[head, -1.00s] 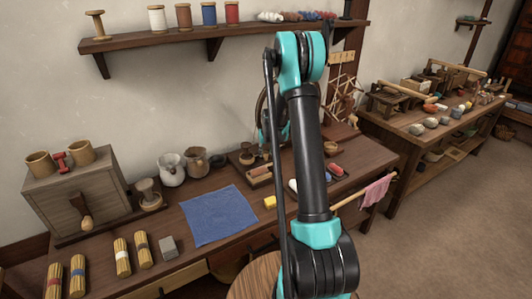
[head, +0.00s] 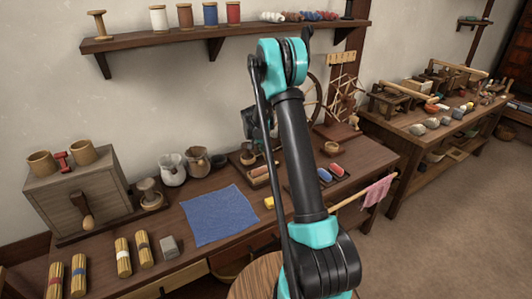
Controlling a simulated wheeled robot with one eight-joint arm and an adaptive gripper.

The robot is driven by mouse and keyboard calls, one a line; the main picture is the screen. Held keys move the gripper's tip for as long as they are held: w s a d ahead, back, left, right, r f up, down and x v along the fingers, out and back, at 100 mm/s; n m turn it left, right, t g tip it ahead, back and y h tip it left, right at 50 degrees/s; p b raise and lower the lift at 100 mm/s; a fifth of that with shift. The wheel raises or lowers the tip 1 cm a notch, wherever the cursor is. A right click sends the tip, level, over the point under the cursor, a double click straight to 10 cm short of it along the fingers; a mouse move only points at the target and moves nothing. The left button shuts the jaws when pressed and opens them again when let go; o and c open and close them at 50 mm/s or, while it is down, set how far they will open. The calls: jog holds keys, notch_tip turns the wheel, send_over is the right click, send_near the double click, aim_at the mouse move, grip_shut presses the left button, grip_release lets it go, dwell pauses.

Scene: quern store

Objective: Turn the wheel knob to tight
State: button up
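A spinning wheel (head: 319,97) stands at the back of the wooden workbench, against the wall. My raised arm covers much of it, and only part of its rim shows to the right of the arm. I cannot make out the wheel knob or its setting. The end of my arm with my gripper (head: 264,136) is mostly hidden behind my forearm, above the back of the bench. Its fingers do not show clearly, so I cannot tell whether they are open, shut or touching anything.
A blue cloth (head: 219,214) lies on the bench, with jugs (head: 172,168) behind it and a grey box mill (head: 78,196) at left. A dark tray (head: 318,184) holds coloured pieces. A pink cloth (head: 377,192) hangs at the bench's right end. A spool shelf (head: 190,37) is above.

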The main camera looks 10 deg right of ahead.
jog(key=shift+w+m+g+h, duration=0.1)
jog(key=shift+m+g+h, duration=0.45)
jog(key=shift+m, duration=1.35)
jog(key=shift+g+y, duration=0.25)
jog(key=o, duration=1.2)
jog(key=shift+c, duration=0.2)
jog(key=shift+a+r, duration=0.1)
jog(key=v, duration=1.1)
jog(key=shift+a+r, duration=0.2)
jog(key=shift+r, duration=0.15)
